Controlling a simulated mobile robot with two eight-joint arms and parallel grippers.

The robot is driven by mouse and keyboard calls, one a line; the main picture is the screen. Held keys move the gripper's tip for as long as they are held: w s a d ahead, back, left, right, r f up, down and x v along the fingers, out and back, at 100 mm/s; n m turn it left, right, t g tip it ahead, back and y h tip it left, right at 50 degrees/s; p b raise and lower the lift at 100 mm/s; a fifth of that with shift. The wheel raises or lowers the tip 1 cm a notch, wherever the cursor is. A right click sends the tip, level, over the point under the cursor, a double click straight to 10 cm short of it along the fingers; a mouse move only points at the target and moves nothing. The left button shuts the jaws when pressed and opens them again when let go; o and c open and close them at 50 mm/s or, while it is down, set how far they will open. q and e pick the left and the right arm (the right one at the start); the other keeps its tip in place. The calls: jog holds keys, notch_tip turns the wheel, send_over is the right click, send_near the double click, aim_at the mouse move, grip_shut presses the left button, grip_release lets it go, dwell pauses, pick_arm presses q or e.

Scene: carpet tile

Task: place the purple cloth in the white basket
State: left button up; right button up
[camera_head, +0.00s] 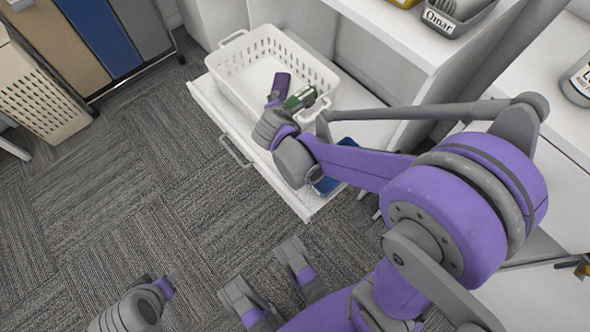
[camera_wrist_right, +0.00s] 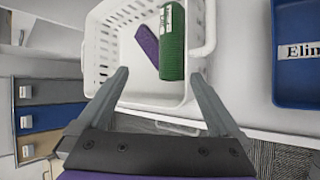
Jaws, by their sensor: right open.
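The white basket (camera_head: 233,72) stands on a pulled-out white shelf, and its open top shows in the right wrist view (camera_wrist_right: 100,50). The purple cloth (camera_head: 281,84) is a small flat piece lying inside the basket, also seen in the right wrist view (camera_wrist_right: 147,42). My right gripper (camera_wrist_right: 161,76) is over the basket's near side, its two fingers spread wide with nothing clamped. In the head view, part of this gripper is hidden by its own wrist. My left gripper (camera_head: 165,287) is low at the bottom left, far from the basket; its jaws are unclear.
A green roll (camera_wrist_right: 172,40) with a white label is beside the cloth, just beyond my right fingertips. A blue bin (camera_wrist_right: 296,70) sits right of the basket, on the shelf. A beige basket (camera_head: 40,95) stands far left. Carpet left of the shelf is clear.

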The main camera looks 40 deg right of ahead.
jog(key=s+a+m+g+y, duration=0.1)
jog(key=s+a+m+y, duration=0.1)
jog(key=s+m, duration=0.3)
jog(key=s+a+m+g+y, duration=0.1)
jog(key=s+a+m+y, duration=0.1)
jog(key=s+a+m, duration=0.3)
jog(key=s+a+m+y, duration=0.2)
jog(key=s+a+m, duration=0.2)
jog(key=s, duration=0.7)
jog(key=shift+a+r+m+g, duration=0.15)
jog(key=shift+a+m+g, duration=0.2)
jog(key=shift+m, duration=0.55)
jog(key=shift+d, duration=0.15)
jog(key=shift+c, duration=0.3)
